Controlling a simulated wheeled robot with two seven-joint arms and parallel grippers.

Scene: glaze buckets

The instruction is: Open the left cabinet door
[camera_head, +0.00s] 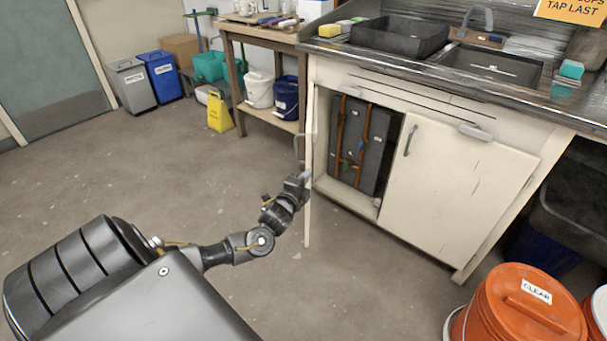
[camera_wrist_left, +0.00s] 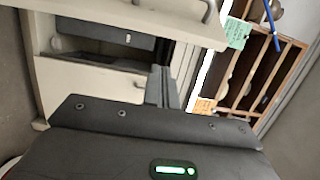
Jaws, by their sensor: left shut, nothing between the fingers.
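The left cabinet door (camera_head: 309,190) stands swung out from the white sink cabinet and shows almost edge-on in the head view. Its grey handle (camera_head: 298,148) is on the left-hand face. My left gripper (camera_head: 304,177) is beside the door's outer part, below the handle. Its fingers are shut and empty; the closed fingers also show in the left wrist view (camera_wrist_left: 162,86). Whether they touch the door, I cannot tell. The cabinet opening shows a dark grey box (camera_head: 375,150) with copper pipes in front. The right cabinet door (camera_head: 450,185) is shut. My right gripper is not in view.
An orange bucket (camera_head: 520,310) stands at the front right. A wooden table (camera_head: 262,38) with a white bucket (camera_head: 259,90) and a blue bucket (camera_head: 286,98) stands behind the open door. A yellow floor sign (camera_head: 218,112) is farther left. The floor before the cabinet is clear.

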